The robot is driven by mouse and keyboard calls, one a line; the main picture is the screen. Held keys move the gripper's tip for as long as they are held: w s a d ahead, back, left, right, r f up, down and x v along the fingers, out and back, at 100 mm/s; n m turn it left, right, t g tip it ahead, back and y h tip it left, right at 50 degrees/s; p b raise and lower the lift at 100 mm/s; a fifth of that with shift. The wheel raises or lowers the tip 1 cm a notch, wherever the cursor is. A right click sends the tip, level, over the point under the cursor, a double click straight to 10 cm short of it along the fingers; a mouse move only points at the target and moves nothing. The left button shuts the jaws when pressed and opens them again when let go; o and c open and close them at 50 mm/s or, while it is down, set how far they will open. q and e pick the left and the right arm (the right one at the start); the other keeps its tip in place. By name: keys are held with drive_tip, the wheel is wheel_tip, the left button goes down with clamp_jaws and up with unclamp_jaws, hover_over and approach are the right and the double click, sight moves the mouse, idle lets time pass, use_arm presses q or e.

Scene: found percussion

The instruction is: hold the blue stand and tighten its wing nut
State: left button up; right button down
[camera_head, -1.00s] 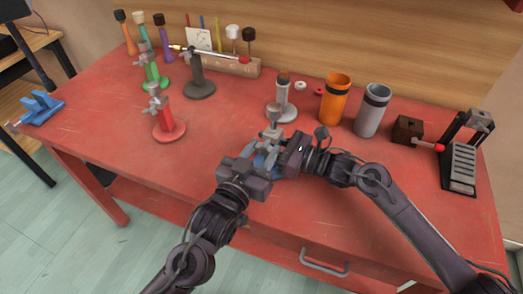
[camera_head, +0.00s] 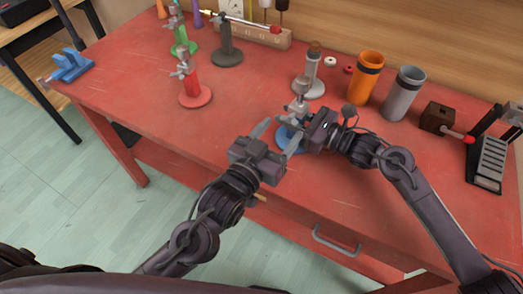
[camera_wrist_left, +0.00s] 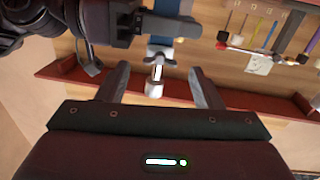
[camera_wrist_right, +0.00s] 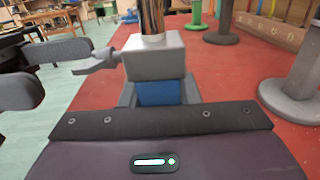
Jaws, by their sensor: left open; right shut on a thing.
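The blue stand (camera_head: 286,139) stands upright near the table's front edge, with a grey clamp head (camera_head: 299,107) on its post. My right gripper (camera_head: 306,134) is shut on the blue post, below the clamp; the right wrist view shows the blue post (camera_wrist_right: 158,93) between its fingers. The grey wing nut (camera_wrist_right: 97,63) sticks out from the clamp's left side there. My left gripper (camera_head: 277,139) is open and empty, its spread fingers pointing at the stand. In the left wrist view the clamp and wing nut (camera_wrist_left: 157,57) lie beyond the open fingers, apart from them.
A grey stand (camera_head: 312,75) is close behind. Red (camera_head: 192,88), green (camera_head: 181,42) and dark (camera_head: 226,50) stands are farther left. Orange (camera_head: 366,77) and grey (camera_head: 404,92) cups stand right. A blue clamp (camera_head: 70,65) sits at the left edge. The front-left table is clear.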

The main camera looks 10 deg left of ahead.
use_arm(q)
drive_tip(key=v, duration=0.8)
drive_tip(key=shift+s+a, duration=0.2)
drive_tip(key=shift+s, duration=0.15)
use_arm(e)
drive_tip(key=c, duration=1)
unclamp_jaws()
